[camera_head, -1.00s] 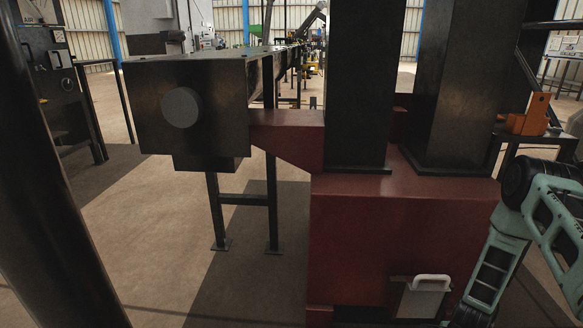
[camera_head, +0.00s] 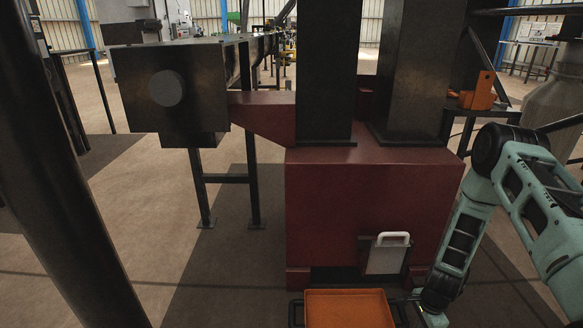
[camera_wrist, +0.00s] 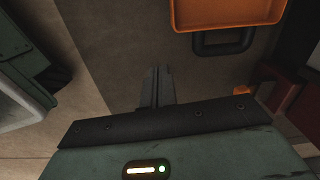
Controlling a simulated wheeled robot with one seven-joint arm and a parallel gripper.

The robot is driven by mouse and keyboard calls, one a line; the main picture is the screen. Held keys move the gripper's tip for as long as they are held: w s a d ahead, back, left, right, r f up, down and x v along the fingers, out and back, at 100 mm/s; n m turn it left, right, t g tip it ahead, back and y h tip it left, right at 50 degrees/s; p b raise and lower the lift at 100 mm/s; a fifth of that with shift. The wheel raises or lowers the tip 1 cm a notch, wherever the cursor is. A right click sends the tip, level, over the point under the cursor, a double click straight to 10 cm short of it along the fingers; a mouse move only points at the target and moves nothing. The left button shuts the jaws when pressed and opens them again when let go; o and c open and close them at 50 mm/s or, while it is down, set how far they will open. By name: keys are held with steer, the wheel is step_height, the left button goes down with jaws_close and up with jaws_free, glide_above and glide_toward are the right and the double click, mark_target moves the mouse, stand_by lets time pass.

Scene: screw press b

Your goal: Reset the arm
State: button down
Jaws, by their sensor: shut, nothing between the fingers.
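My arm (camera_head: 465,225) reaches down on the right in the head view, beside the dark red press base (camera_head: 360,195). Its lower end is at the bottom edge there, next to an orange tray (camera_head: 348,312), and the fingers cannot be made out. In the wrist view, my gripper (camera_wrist: 157,70) has its two dark fingers together, with nothing between them. The fingers point at the bare floor. The orange tray (camera_wrist: 215,28) is at the top right of that view, its black handle (camera_wrist: 223,50) apart from the fingertips.
The press base has a small panel with a white handle (camera_head: 393,238) in front. A dark post (camera_head: 70,190) stands close at the left. A dark beam end (camera_head: 175,95) juts out at upper left. An orange part (camera_head: 483,92) sits on a stand at right. Floor is clear at left centre.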

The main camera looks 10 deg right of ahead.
steer(key=w+a+r+n+y, duration=0.1)
steer(key=w+a+r+n, duration=0.5)
steer(key=a+r, duration=0.6)
steer(key=s+a+r+n, duration=0.35)
steer(key=a+r, duration=0.25)
steer(key=r, duration=0.2)
steer(key=s+a+r+n+p, duration=0.1)
steer(key=s+a+r+n, duration=0.2)
steer(key=a+r+n, duration=0.4)
steer(key=s+a+r+n, duration=0.25)
steer(key=a+r, duration=0.25)
steer(key=r, duration=0.4)
steer(key=s+a+r+n, duration=0.1)
steer(key=s+r+n, duration=0.3)
steer(key=s, duration=0.3)
steer(key=s+a+r+n, duration=0.2)
steer(key=s+r+n, duration=0.2)
steer(key=s, duration=0.3)
step_height(320, 180, up, 38)
steer(key=p, duration=3.8)
steer(key=shift+d+r+h+p, duration=0.15)
steer(key=shift+r+h+p, duration=0.15)
steer(key=shift+h, duration=0.1)
steer(key=shift+s+f, duration=0.1)
